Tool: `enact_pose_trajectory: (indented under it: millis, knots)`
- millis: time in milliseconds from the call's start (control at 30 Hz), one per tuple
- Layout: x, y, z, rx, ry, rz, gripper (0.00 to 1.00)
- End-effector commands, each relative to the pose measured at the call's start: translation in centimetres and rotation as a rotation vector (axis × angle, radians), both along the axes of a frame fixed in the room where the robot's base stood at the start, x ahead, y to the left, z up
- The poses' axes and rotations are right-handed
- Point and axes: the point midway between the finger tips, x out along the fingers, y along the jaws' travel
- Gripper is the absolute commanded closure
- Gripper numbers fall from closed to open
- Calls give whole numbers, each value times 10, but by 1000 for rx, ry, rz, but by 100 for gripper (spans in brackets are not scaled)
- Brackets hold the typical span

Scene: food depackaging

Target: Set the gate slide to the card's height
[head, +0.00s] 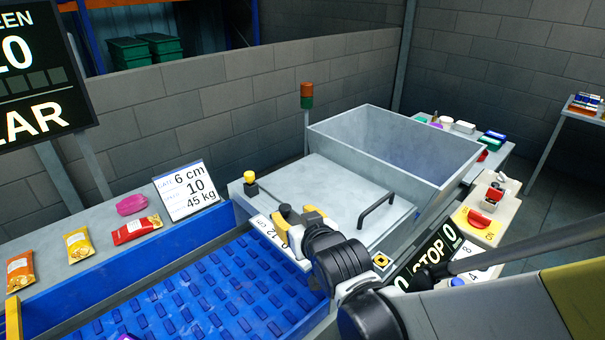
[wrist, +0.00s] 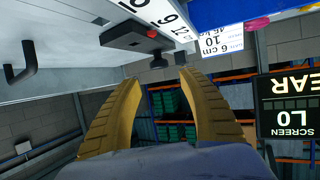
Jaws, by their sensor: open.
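The card (head: 186,190) stands on the ledge left of the machine and reads gate 6 cm, 10 and 45 kg. It also shows upside down in the wrist view (wrist: 220,37). The white gate scale (head: 265,229) is partly hidden by my gripper in the head view. In the wrist view the scale (wrist: 168,20) shows 9 and 12. A dark block with a red mark (wrist: 132,36) sits beside it; I cannot tell whether this is the slide. My gripper (head: 298,214) is open and empty at the machine's near edge, its yellow fingers apart (wrist: 160,78).
A grey hopper (head: 395,150) and a lid with a black handle (head: 380,212) lie beyond my gripper. A yellow-topped post (head: 250,182) stands to its left. The blue belt (head: 215,285) runs below. Snack packets (head: 137,229) lie on the left ledge.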

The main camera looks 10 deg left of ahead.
Motion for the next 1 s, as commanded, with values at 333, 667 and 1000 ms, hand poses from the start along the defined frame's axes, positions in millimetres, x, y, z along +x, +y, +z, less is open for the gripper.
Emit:
enact_pose_trajectory:
  millis: [333, 667, 1000]
  knots:
    - [52, 25, -26, -1, 1, -1, 51]
    - [62, 29, -29, -1, 1, -1, 51]
    - [62, 29, -29, -1, 1, -1, 100]
